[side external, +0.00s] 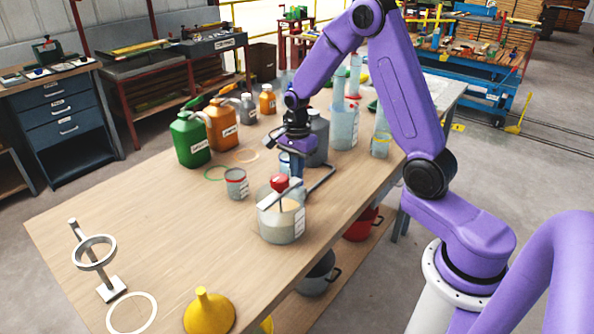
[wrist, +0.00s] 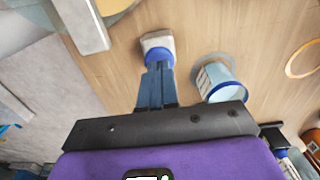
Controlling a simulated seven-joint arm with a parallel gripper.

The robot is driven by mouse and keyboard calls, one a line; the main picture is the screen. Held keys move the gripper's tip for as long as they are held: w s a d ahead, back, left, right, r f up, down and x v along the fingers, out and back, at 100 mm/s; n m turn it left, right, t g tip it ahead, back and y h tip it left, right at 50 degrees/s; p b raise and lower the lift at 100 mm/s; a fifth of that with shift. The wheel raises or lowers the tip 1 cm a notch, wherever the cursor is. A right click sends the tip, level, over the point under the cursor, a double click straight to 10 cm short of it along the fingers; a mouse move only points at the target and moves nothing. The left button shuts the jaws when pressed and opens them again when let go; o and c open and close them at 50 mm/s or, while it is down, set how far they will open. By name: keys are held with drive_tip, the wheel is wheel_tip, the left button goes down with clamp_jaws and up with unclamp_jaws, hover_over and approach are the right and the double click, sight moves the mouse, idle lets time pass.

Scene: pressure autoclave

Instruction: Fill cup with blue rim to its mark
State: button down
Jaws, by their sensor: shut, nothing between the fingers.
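The cup with the blue rim (wrist: 222,93) stands on the table, just right of my fingers in the wrist view. It has a white label and sits by a grey disc; its fill level and mark cannot be made out. In the side view this cup (side external: 285,162) is partly hidden by my gripper (side external: 297,174). My gripper points down behind the vessel, fingers shut and empty. In the wrist view a small white-topped piece with a blue collar (wrist: 157,46) shows at the fingertips (wrist: 155,72); I cannot tell whether they touch it.
A clear vessel (side external: 283,222) with a red knob and metal bar stands just in front. A red-rimmed cup (side external: 236,184) is left. Green (side external: 189,138) and orange (side external: 221,124) jugs, a dark grey container (side external: 317,139) and a yellow-rimmed cup (side external: 380,146) stand behind.

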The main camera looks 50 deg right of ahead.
drive_tip(key=shift+f, duration=0.4)
drive_tip(key=shift+s+f, duration=0.2)
drive_tip(key=shift+f, duration=1.05)
wheel_tip(320, 180, up, 15)
drive_tip(key=shift+w+f, duration=0.2)
drive_tip(key=shift+w, duration=0.1)
idle(0.6)
